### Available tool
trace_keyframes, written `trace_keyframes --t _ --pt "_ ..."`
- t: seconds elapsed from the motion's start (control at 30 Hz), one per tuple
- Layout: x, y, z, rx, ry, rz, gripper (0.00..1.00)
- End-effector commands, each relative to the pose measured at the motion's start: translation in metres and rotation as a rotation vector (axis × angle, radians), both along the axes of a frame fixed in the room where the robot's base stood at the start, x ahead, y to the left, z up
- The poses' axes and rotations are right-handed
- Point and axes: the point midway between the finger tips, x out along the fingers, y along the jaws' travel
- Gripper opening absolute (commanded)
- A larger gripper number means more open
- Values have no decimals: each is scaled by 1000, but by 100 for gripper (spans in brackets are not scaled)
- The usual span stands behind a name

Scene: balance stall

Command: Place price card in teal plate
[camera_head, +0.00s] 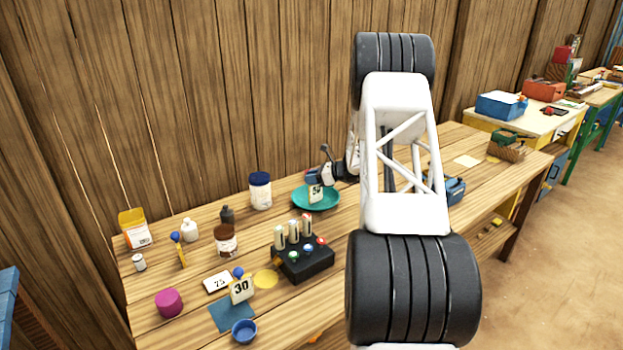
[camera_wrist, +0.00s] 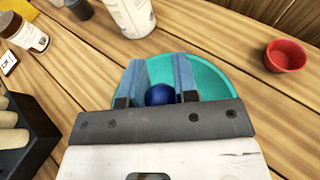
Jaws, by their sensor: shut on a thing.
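The price card (camera_head: 316,192), pale yellow and reading 50, is upright at the teal plate, and its blue knob (camera_wrist: 160,95) sits between my fingers in the wrist view. My gripper (camera_head: 318,178) is shut on that knob. The teal plate (camera_head: 328,204) lies on the wooden table and also shows around my fingers in the wrist view (camera_wrist: 215,84). The card overlaps the plate in the head view; I cannot tell whether its lower edge touches the plate. In the wrist view my gripper hides the card itself.
A white jar with a blue lid (camera_head: 260,192) stands left of the plate. A black box with pale upright rolls (camera_head: 305,264) is in front. A red cup (camera_wrist: 286,55) stands beyond the plate. Another card, reading 30 (camera_head: 241,290), stands near the table's front.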

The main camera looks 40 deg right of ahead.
Motion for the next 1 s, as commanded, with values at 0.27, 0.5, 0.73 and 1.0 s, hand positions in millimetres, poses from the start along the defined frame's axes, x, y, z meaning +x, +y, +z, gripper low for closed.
trace_keyframes --t 0.27,0.5,0.73,1.0 --pt "0 0 -3 0 0 0 38" --pt "0 0 -3 0 0 0 53" --pt "0 0 -1 0 0 0 53" --pt "-13 -11 6 0 0 -1 53"
